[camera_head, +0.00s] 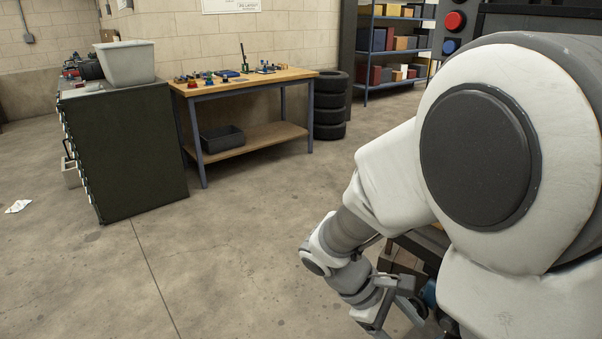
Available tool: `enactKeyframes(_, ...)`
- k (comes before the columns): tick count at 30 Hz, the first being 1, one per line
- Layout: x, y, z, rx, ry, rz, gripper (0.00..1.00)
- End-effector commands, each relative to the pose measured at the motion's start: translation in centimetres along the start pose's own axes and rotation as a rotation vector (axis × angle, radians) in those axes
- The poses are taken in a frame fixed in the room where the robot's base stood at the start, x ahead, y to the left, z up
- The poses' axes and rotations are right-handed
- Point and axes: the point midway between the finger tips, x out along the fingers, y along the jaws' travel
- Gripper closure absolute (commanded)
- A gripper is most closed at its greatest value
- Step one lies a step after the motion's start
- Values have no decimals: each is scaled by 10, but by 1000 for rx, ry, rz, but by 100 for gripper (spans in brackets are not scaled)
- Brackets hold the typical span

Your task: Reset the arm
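My arm (400,180) fills the right side of the head view, with a large white and grey joint close to the camera. The arm reaches down and to the left, then bends back toward the lower middle. My gripper (397,312) is at the bottom edge, low over the floor area, and partly cut off by the frame. Its fingers are small and partly hidden, so I cannot tell whether they are apart or hold anything.
A dark tool cabinet (130,150) with a grey bin (127,62) on top stands at left. A wooden workbench (245,84) with small parts is behind, beside stacked tires (330,105). Shelves (400,18) stand at back. The floor (230,250) at centre is clear; paper (18,206) lies far left.

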Motion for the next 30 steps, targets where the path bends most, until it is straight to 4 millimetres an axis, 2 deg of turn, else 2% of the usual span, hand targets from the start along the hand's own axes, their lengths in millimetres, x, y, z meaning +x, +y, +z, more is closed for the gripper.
enactKeyframes(6,-23,-6,24,226,178,-101,30)
enactKeyframes(30,-117,-26,92,954,845,-354,30)
